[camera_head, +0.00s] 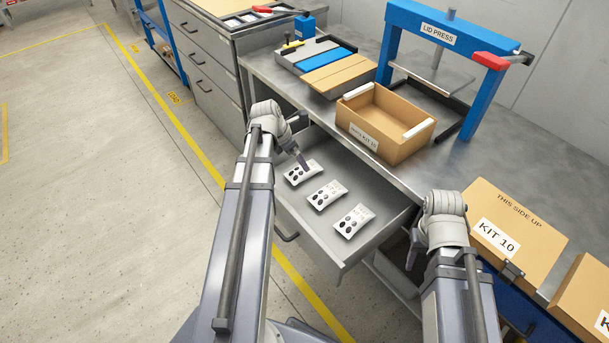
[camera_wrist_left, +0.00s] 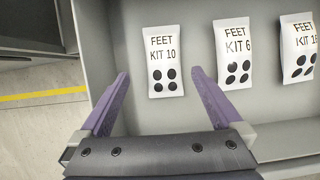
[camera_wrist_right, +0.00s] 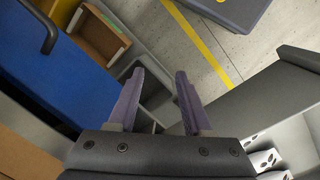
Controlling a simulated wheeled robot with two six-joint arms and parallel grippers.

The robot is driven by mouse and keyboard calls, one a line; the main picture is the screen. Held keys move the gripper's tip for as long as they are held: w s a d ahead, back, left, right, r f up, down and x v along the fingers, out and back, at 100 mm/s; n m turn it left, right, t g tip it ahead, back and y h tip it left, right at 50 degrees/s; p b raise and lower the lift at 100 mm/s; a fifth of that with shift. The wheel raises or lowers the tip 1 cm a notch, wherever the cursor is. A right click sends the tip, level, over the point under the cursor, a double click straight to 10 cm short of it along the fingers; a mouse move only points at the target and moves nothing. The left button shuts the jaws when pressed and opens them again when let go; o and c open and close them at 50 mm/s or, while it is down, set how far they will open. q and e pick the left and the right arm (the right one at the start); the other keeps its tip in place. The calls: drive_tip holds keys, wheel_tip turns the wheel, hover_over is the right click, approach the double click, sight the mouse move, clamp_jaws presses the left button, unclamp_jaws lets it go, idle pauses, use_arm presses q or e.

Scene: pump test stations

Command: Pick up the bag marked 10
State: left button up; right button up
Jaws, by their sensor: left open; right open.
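The bag marked FEET KIT 10 (camera_wrist_left: 164,62) is a white packet with black dots, lying flat in an open grey drawer (camera_wrist_left: 195,120). In the head view it is the farthest of a row of three bags (camera_head: 302,174). My left gripper (camera_head: 303,163) is over that bag. In the left wrist view the open fingers (camera_wrist_left: 161,74) point at the bag, one to each side of its lower part, with nothing held. My right gripper (camera_wrist_right: 159,73) is open and empty, low at the drawer's right side, partly hidden by its arm in the head view.
The bag marked KIT 6 (camera_wrist_left: 235,54) and a third bag (camera_wrist_left: 299,50), its number cut off, lie beside it. The drawer walls surround them. Above are a cardboard-coloured kit tray (camera_head: 385,125) and a blue lid press (camera_head: 479,90). A KIT 10 box (camera_head: 515,235) stands right.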

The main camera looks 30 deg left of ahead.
sight(302, 169)
use_arm(q)
drive_tip(key=shift+s+b+x, duration=0.2)
drive_tip(key=shift+b+x, duration=1.25)
drive_tip(key=shift+x, duration=0.25)
drive_tip(key=shift+s+b+x, duration=0.2)
drive_tip(key=shift+b+x, duration=1.2)
drive_tip(key=shift+x, duration=0.3)
drive_tip(key=shift+d, duration=0.1)
drive_tip(key=c, duration=1.5)
drive_tip(key=shift+o, duration=0.2)
wheel_tip(302, 169, up, 10)
drive_tip(key=p, duration=1)
